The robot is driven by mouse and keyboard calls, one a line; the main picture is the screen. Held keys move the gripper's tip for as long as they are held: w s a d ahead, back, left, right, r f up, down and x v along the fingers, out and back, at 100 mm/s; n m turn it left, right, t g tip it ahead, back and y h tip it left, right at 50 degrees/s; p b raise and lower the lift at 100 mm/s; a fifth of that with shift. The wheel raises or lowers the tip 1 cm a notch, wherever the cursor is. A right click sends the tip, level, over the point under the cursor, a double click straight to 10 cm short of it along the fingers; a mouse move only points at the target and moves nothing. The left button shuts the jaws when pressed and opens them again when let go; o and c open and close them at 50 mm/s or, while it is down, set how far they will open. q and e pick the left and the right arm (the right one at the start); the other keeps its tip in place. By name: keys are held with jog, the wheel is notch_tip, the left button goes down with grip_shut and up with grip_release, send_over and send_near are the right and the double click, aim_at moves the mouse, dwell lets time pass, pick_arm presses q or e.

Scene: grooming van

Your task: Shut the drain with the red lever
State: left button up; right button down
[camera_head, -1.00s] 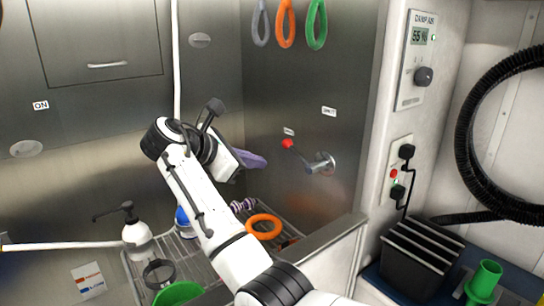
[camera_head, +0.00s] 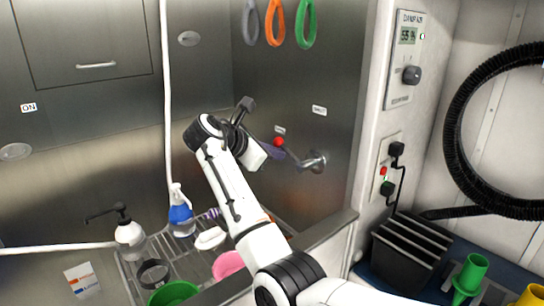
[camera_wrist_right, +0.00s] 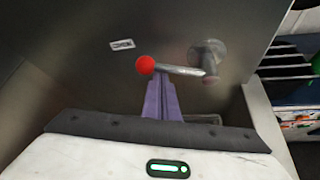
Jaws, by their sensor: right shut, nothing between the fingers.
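The red lever's ball knob (camera_head: 279,141) is at the left end of a metal arm on the steel side wall. Its round wall mount (camera_head: 318,162) is to the right. The lever also shows in the right wrist view (camera_wrist_right: 180,70), about level, with a small label above left. My right gripper (camera_head: 274,152) has purple fingers, shut and empty. Its fingertips (camera_wrist_right: 160,82) are just below the red knob in the wrist view; I cannot tell whether they touch. The drain is not clearly visible. My left gripper is not in view.
A wire rack (camera_head: 130,284) below holds a pump bottle (camera_head: 131,238), a blue spray bottle (camera_head: 181,213), a pink bowl (camera_head: 229,265) and a green bowl (camera_head: 173,293). Coloured loops (camera_head: 275,22) hang above the lever. A wall pillar with a control panel (camera_head: 405,60) stands right.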

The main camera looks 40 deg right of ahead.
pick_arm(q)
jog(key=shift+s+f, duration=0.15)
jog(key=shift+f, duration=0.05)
